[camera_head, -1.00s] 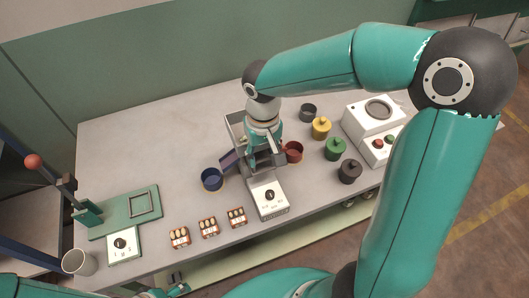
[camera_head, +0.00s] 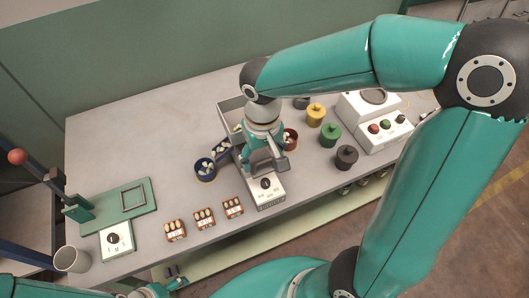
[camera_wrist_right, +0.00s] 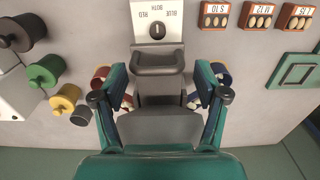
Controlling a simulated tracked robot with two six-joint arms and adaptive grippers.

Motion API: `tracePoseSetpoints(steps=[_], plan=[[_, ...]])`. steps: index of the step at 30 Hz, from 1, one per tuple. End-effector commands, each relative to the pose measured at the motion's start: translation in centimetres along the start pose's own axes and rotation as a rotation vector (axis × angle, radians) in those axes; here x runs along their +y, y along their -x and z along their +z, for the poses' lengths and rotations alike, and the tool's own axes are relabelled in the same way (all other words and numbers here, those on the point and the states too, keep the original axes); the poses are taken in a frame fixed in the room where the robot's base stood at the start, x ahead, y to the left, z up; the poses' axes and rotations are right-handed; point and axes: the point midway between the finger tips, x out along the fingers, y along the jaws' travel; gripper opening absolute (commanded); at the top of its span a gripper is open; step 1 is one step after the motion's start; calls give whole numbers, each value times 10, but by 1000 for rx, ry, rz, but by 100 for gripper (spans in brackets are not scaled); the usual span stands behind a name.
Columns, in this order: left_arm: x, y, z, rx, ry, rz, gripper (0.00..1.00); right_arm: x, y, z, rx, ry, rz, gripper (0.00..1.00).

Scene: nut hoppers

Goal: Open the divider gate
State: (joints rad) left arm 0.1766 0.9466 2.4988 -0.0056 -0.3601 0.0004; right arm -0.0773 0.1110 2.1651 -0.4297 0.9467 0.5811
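The grey nut hopper (camera_head: 232,104) stands mid-table with a white selector panel (camera_head: 266,187) in front, marked BLUE, BOTH and RED in the right wrist view. A blue cup (camera_head: 205,168) and a red cup (camera_head: 290,134) stand on either side and hold pale nuts. Nuts also lie on the blue chute (camera_head: 222,147). My right gripper (camera_head: 263,160) is over the hopper's front. In the right wrist view its fingers (camera_wrist_right: 160,90) are spread on either side of a grey handle-like part (camera_wrist_right: 160,58); the gate itself is not clearly visible. My left gripper (camera_head: 172,280) is partly visible at the bottom edge.
Yellow (camera_head: 315,114), green (camera_head: 330,134) and black (camera_head: 347,156) lidded pots and a white button box (camera_head: 382,128) stand right. Several small nut boxes (camera_head: 205,217) line the front. A green fixture (camera_head: 115,208) and pale cup (camera_head: 71,259) are left.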

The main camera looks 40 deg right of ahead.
Motion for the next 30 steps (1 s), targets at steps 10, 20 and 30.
tracePoseSetpoints(steps=[10, 20, 30], plan=[[0, 2, 0, 0, 0, 0, 79, 1, 8, -2, 8, -1, 1, 73], [1, 2, 0, 0, 0, 0, 79, 0, 63, -2, 12, 0, -1, 73], [1, 2, 0, 0, 0, 0, 79, 0, 115, 0, 5, 1, 0, 73]])
